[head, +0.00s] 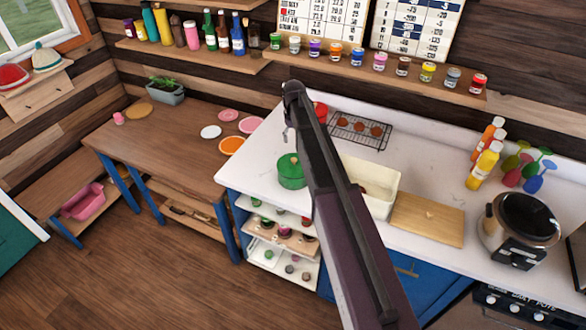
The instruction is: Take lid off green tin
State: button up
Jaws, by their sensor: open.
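The green tin (291,180) stands upright near the left end of the white counter. Its green lid (288,162) is on top, with a small light knob. My arm crosses the middle of the head view and covers the counter just right of the tin. My gripper (288,136) shows only as a small grey part beside the far end of the arm, above and behind the tin in the picture. It is open and apart from the tin; most of it is hidden by the arm.
A red item (320,111) and a wire rack (362,131) stand behind the arm. A cream bin (384,203), a cutting board (427,219) and a cooker (520,229) are to the right. A wooden table (150,146) stands left. The counter around the tin's left side is clear.

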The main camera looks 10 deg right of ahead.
jog(key=b, duration=0.5)
send_over(294, 159)
jog(key=shift+w+f, duration=0.25)
jog(key=shift+f, duration=1.15)
jog(key=shift+w+f, duration=0.2)
jog(key=shift+f, duration=1.15)
jog(key=f+b, duration=0.3)
jog(key=shift+s+f, duration=0.2)
jog(key=shift+s, duration=0.1)
jog(key=shift+f+b, duration=0.9)
jog(key=shift+b, duration=0.2)
jog(key=shift+c, duration=0.2)
grip_shut()
